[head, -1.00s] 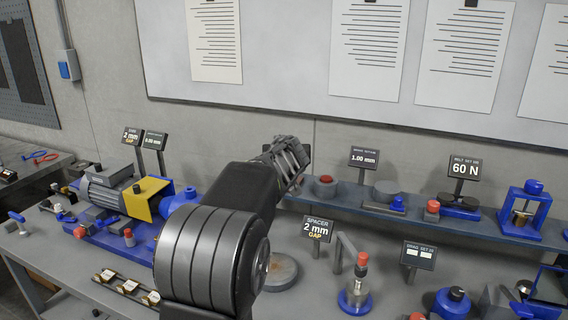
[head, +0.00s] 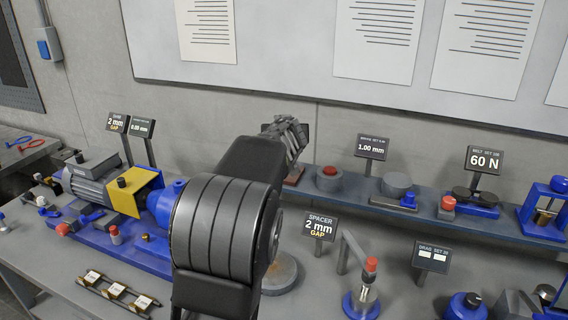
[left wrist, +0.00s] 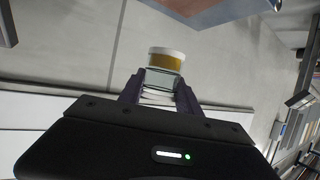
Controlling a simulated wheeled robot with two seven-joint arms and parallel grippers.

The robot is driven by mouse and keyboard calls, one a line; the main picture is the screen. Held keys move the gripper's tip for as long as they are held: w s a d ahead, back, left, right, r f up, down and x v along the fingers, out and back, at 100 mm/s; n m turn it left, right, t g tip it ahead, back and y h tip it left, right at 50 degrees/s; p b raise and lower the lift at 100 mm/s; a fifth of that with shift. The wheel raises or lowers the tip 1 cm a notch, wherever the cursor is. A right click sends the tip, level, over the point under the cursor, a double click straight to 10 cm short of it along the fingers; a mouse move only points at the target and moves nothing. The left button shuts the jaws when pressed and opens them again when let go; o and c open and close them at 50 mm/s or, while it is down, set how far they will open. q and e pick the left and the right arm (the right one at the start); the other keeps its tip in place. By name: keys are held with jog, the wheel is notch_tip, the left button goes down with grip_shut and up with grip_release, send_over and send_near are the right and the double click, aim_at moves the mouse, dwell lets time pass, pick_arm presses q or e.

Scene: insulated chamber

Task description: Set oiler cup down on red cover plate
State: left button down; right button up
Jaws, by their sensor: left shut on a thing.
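My left gripper (head: 290,132) is raised above the back shelf in the head view, with its arm hiding much of the bench. In the left wrist view the left gripper (left wrist: 158,95) is shut on the oiler cup (left wrist: 165,62), a small clear cup with an amber band and a pale rim. The cup cannot be made out in the head view. A reddish-brown plate (head: 294,176), which looks like the red cover plate, shows partly on the shelf below the gripper. The rest of it is hidden behind my arm. My right gripper is not in view.
The back shelf (head: 340,190) also carries a grey disc with a red knob (head: 329,178) just right of the plate. Sign stands (head: 371,147) rise behind it. A spacer sign (head: 320,227) and a blue-based device (head: 361,300) stand in front. A blue-based motor unit (head: 110,190) is at left.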

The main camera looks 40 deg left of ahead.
pick_arm(q)
jog(key=shift+f+b, duration=0.35)
jog(key=shift+f, duration=1.45)
notch_tip(320, 180, down, 4)
jog(key=shift+w+f+b, duration=0.1)
jog(key=shift+b, duration=0.7)
jog(key=shift+f, duration=0.15)
jog(key=c, duration=0.8)
grip_release()
jog(key=shift+c, duration=0.2)
jog(key=shift+d+r, duration=0.1)
jog(key=shift+r, duration=0.1)
